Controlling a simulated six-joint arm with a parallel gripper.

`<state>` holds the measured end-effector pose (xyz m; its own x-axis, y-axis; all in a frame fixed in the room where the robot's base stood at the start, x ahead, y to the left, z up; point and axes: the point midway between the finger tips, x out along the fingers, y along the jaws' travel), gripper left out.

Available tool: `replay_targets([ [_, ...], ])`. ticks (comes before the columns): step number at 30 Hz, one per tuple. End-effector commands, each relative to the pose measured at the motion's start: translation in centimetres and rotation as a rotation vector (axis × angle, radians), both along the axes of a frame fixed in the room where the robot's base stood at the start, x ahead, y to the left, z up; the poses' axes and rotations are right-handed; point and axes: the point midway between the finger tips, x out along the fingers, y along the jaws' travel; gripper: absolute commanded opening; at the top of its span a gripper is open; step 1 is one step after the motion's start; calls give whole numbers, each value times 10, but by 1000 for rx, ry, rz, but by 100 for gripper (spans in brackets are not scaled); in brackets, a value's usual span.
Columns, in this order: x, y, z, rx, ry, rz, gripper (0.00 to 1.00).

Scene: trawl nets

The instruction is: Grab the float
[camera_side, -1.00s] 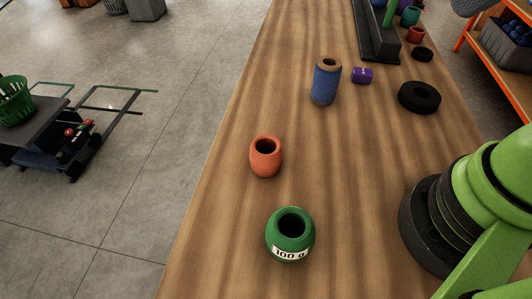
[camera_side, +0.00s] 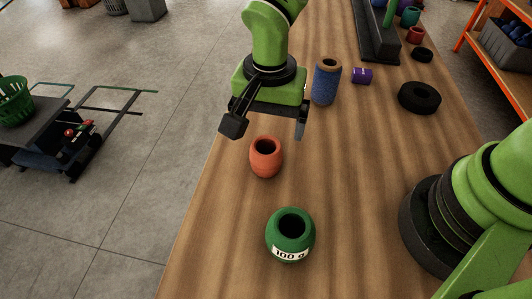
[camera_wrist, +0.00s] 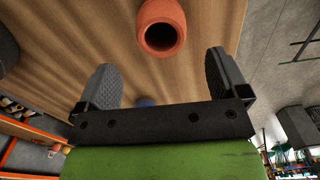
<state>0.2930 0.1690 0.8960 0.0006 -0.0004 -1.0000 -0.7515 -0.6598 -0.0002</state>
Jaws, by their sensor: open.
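An orange, barrel-shaped float (camera_side: 266,163) with a dark round hole in its top stands upright on the wooden table. My gripper (camera_side: 266,128) is open and empty, above and just behind it in the side view, with its fingers spread to either side. In the wrist view the float (camera_wrist: 161,9) is at the top middle, beyond the tips of my gripper (camera_wrist: 162,78) and not between the fingers. A green round piece (camera_side: 289,244) marked "100 g" stands nearer the side camera. It also has a hole in its top.
A blue cylinder (camera_side: 325,85) stands behind my gripper, near a purple block (camera_side: 362,75). A black ring (camera_side: 408,101) lies to their right. The wooden table (camera_side: 215,222) is bare around the float, and its left edge drops to the floor.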

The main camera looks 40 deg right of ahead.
Motion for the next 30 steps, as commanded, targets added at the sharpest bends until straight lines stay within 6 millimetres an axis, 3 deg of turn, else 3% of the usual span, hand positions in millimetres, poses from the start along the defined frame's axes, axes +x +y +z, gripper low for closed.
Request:
replay_targets([
  [3,-1,0,-20,-2,5,0,92],
  [11,-2,2,-43,0,4,0,92],
  [18,-4,8,-78,0,4,1,92],
  [28,-4,9,-85,2,1,0,92],
  [30,-4,9,-85,2,1,0,76],
])
